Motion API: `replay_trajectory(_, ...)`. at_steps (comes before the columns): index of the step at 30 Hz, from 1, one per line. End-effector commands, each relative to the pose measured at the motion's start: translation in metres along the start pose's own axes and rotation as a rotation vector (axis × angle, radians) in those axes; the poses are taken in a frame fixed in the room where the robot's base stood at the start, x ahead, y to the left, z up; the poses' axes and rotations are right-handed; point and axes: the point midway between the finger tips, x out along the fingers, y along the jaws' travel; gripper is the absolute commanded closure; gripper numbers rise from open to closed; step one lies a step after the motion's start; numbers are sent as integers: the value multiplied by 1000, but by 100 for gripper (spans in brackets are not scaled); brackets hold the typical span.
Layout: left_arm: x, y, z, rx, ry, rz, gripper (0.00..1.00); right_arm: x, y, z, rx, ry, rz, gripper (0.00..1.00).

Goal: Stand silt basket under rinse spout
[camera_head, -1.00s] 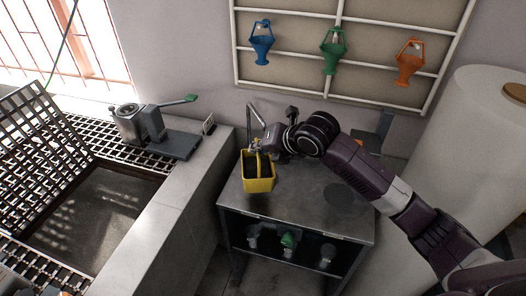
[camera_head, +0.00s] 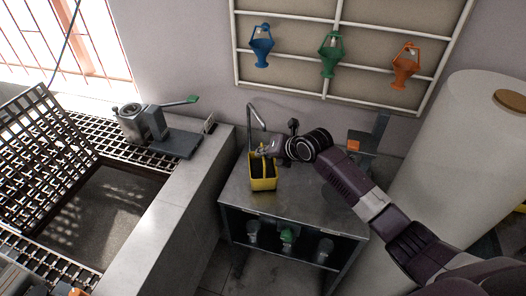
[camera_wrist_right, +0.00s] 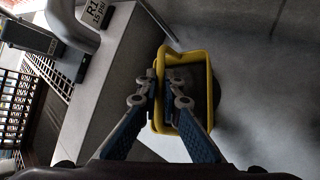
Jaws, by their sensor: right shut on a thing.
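The silt basket (camera_head: 263,184) is a small yellow open box with dark insides. It is upright over the back left part of the metal table, just in front of the spout; I cannot tell whether its base touches the table. My right gripper (camera_head: 264,152) is shut on the basket at its top. In the right wrist view the gripper (camera_wrist_right: 163,100) reaches over the yellow rim (camera_wrist_right: 211,90), and its fingers partly hide the basket. The rinse spout (camera_head: 254,112) is a thin bent grey pipe rising behind the basket. My left gripper is not in view.
The metal table (camera_head: 300,208) has bare top to the right of the basket. Several grey and green fittings sit on its lower shelf. A grey device with a green lever (camera_head: 150,125) stands on the grating at left. Blue, green and orange holders hang on the wall rack (camera_head: 380,92).

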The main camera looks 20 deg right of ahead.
Motion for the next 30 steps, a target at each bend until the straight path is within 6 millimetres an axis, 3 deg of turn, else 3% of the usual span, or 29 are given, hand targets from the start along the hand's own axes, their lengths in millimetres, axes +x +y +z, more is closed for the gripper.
replay_trajectory(6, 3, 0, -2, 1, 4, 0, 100, 2, -1, -1, -1, -1, 1, 100)
replay_trajectory(12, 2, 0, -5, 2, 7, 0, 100, 2, -1, -1, 0, 0, -1, 77)
replay_trajectory(23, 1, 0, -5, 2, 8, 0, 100, -2, 0, 0, -1, 0, -1, 77)
replay_trajectory(30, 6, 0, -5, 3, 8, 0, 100, -31, -2, 0, -4, -1, -2, 77)
